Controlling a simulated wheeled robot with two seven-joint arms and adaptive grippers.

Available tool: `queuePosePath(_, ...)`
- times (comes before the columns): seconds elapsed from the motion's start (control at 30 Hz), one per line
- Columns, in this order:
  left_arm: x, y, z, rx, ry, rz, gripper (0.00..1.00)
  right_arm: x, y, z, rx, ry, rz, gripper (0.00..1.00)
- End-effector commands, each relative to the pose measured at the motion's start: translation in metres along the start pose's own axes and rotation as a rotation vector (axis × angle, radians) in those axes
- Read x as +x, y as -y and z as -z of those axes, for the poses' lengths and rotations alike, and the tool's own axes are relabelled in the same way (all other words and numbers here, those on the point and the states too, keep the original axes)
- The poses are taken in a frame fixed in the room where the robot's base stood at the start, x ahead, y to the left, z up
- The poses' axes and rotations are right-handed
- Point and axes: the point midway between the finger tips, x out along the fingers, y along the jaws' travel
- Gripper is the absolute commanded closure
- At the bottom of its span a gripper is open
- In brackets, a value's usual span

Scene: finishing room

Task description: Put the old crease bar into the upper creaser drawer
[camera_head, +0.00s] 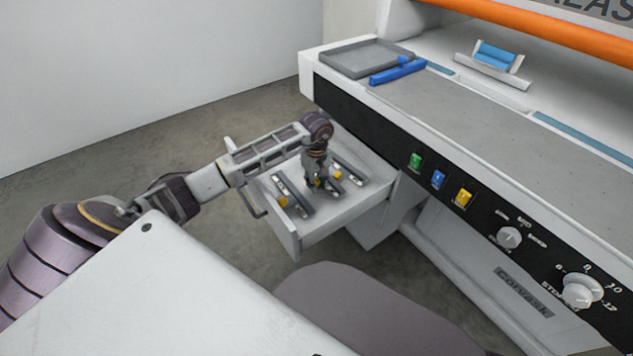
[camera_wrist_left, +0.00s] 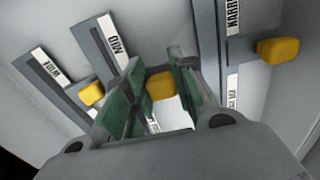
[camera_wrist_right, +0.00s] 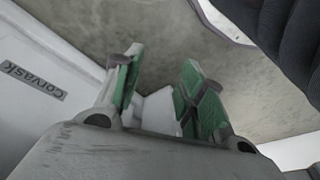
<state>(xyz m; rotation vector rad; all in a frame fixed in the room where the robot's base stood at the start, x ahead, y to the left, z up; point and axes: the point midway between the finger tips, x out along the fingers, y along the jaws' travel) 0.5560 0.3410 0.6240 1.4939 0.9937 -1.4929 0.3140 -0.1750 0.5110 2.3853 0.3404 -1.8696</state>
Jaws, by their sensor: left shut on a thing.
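The open white creaser drawer (camera_head: 335,215) juts from the machine's front. My left gripper (camera_head: 317,182) points down into it, shut on a yellow knob (camera_wrist_left: 160,85) of a bar that I take for the old crease bar. The bar's body is mostly hidden by the fingers, so I cannot tell whether it rests on the drawer floor. Strips labelled WIDE (camera_wrist_left: 50,68), MID (camera_wrist_left: 112,38) and NARROW (camera_wrist_left: 232,18) lie around the fingers. Other yellow knobs show left (camera_wrist_left: 92,93) and right (camera_wrist_left: 278,50). My right gripper (camera_wrist_right: 158,90) is open and empty over the floor.
On the machine top are a grey tray (camera_head: 350,60), a blue-handled tool (camera_head: 397,71) and a blue block in a holder (camera_head: 495,55). Buttons and dials (camera_head: 509,238) line the dark front panel. The floor left of the drawer is clear.

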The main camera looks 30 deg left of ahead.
Motion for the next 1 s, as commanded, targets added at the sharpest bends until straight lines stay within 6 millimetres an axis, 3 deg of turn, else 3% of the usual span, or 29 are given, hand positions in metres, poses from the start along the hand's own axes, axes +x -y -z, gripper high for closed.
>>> queuePosePath(0.3, 0.0038, -0.0002, 0.0001, 0.0, 0.0, -0.001, 1.0, -0.0072, 0.0012, 0.0027, -0.001, -0.011, 0.002, 0.6)
queuePosePath(0.33, 0.004, -0.0001, 0.0, 0.0, 0.0, 0.0, 0.73, -0.0075, 0.0013, 0.0027, -0.001, -0.011, 0.002, 0.6)
queuePosePath(0.5, 0.0038, -0.0001, 0.0001, 0.0, 0.0, -0.001, 0.53, -0.0074, 0.0015, 0.0024, -0.002, -0.011, 0.003, 0.6)
queuePosePath(1.0, 0.0006, -0.0002, -0.0001, 0.0, 0.0, -0.001, 0.53, -0.0044, 0.0013, -0.0001, -0.001, -0.004, 0.002, 0.6)
